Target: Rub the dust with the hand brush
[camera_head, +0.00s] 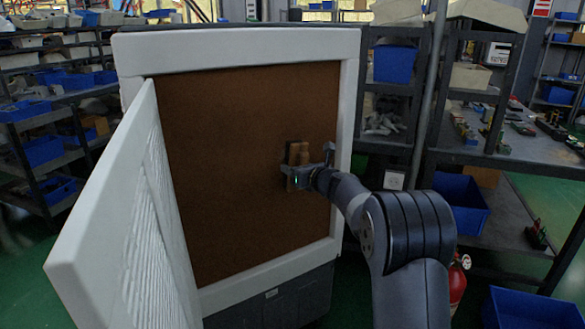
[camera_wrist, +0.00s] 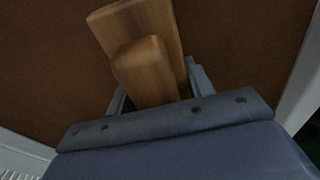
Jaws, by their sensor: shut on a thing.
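The hand brush (camera_head: 295,153) has a light wooden body and is held upright at the brown panel (camera_head: 240,130), right of its middle. My gripper (camera_head: 308,168) is shut on the brush. In the wrist view the brush's wooden handle and back (camera_wrist: 143,72) stand between the fingers of my gripper (camera_wrist: 155,88), with the brown panel (camera_wrist: 50,60) close behind. The bristles are hidden, so I cannot tell whether they touch the panel. No separate patch of dust can be made out on the brown surface.
A white frame (camera_head: 240,43) surrounds the panel, and a white louvred door (camera_head: 125,225) stands open at the left. Shelves with blue bins (camera_head: 395,63) stand behind at the right. A red fire extinguisher (camera_head: 458,282) is beside my arm.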

